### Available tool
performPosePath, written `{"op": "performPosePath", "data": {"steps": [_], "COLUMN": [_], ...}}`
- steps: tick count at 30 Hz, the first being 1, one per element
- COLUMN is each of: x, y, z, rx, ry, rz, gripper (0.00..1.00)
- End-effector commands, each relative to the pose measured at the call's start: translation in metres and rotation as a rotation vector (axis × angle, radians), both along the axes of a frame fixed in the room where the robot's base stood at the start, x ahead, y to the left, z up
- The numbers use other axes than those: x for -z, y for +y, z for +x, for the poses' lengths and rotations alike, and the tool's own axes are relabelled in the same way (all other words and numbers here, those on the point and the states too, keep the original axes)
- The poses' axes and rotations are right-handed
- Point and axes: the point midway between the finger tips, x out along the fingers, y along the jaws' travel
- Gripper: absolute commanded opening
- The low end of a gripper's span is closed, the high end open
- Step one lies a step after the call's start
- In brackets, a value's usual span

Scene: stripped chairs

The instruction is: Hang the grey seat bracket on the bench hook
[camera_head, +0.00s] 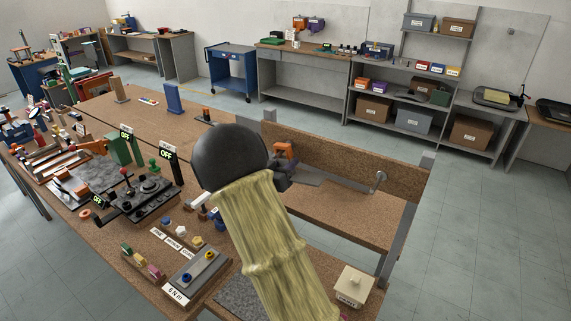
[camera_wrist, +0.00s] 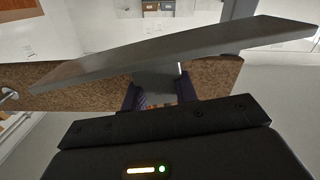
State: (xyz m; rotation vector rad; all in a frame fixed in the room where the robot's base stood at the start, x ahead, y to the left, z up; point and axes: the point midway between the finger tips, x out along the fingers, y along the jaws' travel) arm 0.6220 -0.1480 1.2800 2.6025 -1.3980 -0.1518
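The grey seat bracket (camera_wrist: 180,46) spans the wrist view as a flat, slightly tilted plate with a short stem below it. My gripper (camera_wrist: 158,97) has its two dark fingers on either side of that stem and is shut on it. In the head view the bracket (camera_head: 307,177) sticks out to the right of my gripper (camera_head: 284,180), above the bench. My arm hides part of the gripper. The bench hook (camera_head: 380,179) is a pale metal piece on the brown back board, right of the bracket and apart from it. It also shows at the left edge of the wrist view (camera_wrist: 8,94).
The brown bench back board (camera_head: 345,160) stands behind the bracket, with a grey post (camera_head: 411,220) at its right. A white labelled box (camera_head: 354,287) stands at the front right. The table left of my arm is crowded with tools and parts. Bare bench surface lies below the hook.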

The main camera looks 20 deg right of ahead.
Motion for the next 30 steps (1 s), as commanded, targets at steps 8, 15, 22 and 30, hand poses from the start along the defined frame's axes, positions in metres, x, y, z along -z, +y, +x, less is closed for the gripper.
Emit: {"op": "performPosePath", "data": {"steps": [8,15,22,30], "x": [-0.001,0.001,0.003,0.003], "y": [0.0,0.003,0.028,0.074], "z": [0.0,-0.002,-0.018,-0.048], "rx": [0.001,-0.001,-0.004,-0.004], "ry": [-0.002,0.001,0.0,-0.003], "rz": [-0.001,0.001,0.001,0.001], "gripper": [0.54,0.54,0.54,0.54]}}
